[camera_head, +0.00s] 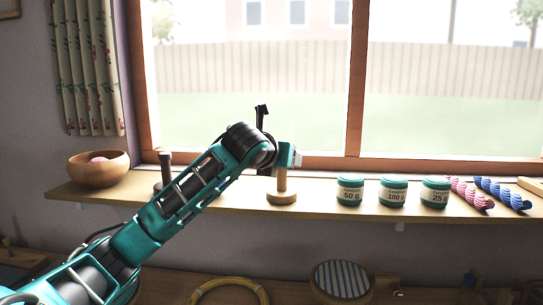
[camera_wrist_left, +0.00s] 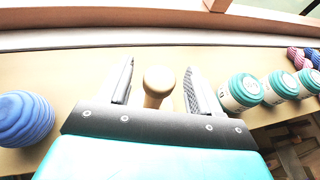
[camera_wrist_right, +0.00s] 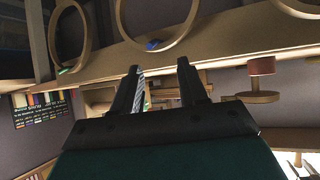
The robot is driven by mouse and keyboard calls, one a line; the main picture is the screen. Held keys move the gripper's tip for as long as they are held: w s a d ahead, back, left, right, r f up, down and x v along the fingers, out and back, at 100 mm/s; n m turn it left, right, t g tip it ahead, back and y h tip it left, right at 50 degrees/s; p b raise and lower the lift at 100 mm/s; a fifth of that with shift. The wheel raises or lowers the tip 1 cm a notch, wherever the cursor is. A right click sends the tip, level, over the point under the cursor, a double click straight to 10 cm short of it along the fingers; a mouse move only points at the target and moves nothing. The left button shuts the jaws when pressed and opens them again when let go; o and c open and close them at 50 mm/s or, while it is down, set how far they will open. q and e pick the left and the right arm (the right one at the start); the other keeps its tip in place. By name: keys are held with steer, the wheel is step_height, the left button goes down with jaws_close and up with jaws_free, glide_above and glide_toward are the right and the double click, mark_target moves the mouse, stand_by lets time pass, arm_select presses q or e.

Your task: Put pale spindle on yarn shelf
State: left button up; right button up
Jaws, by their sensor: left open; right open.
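A pale wooden spindle (camera_head: 282,195) stands upright on its round base on the shelf (camera_head: 325,207) under the window. My left gripper (camera_head: 285,158) is at the spindle's upper end. In the left wrist view, the spindle's round knob (camera_wrist_left: 158,80) shows between the two open fingers of my left gripper (camera_wrist_left: 160,80), with gaps on both sides. A dark-topped spindle (camera_head: 165,160) stands farther left, partly hidden behind my left arm. My right gripper (camera_wrist_right: 158,75) is open and empty. I cannot tell which shelf is the yarn shelf.
Three green-lidded jars (camera_head: 393,191) stand right of the pale spindle, then pink (camera_head: 470,194) and blue (camera_head: 503,194) twisted yarn skeins. A wooden bowl (camera_head: 98,170) stands at the left end. A blue ball (camera_wrist_left: 25,118) is beside my left gripper. Wooden hoops (camera_wrist_right: 160,45) are above my right gripper.

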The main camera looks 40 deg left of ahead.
arm_select(q)
steer(key=v, duration=1)
steer(key=shift+s, duration=0.1)
